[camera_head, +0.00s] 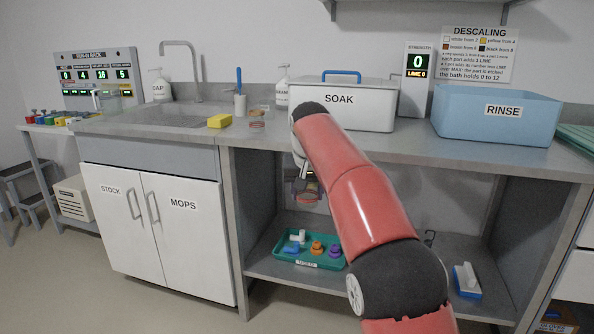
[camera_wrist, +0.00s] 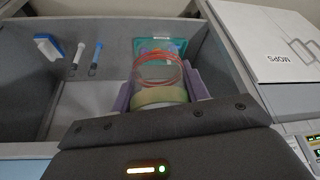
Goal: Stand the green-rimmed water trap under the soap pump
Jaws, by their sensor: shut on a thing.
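My gripper (camera_head: 304,184) hangs low in front of the open shelf space under the counter. In the wrist view its two fingers (camera_wrist: 160,92) are shut on a clear round trap (camera_wrist: 158,72). It has a reddish ring at the far end and a pale yellow-green band at the near end. I cannot tell whether this is the green-rimmed one. A white soap pump (camera_head: 160,86) stands on the counter left of the sink tap. A similar clear cup with a reddish rim (camera_head: 257,119) stands on the counter near the yellow sponge.
The SOAK box (camera_head: 345,112) and blue RINSE tub (camera_head: 496,116) stand on the counter. A second pump bottle (camera_head: 282,86) is behind. A green tray (camera_head: 284,257) with several small parts lies on the lower shelf. The sink (camera_head: 165,116) and yellow sponge (camera_head: 219,121) are at left.

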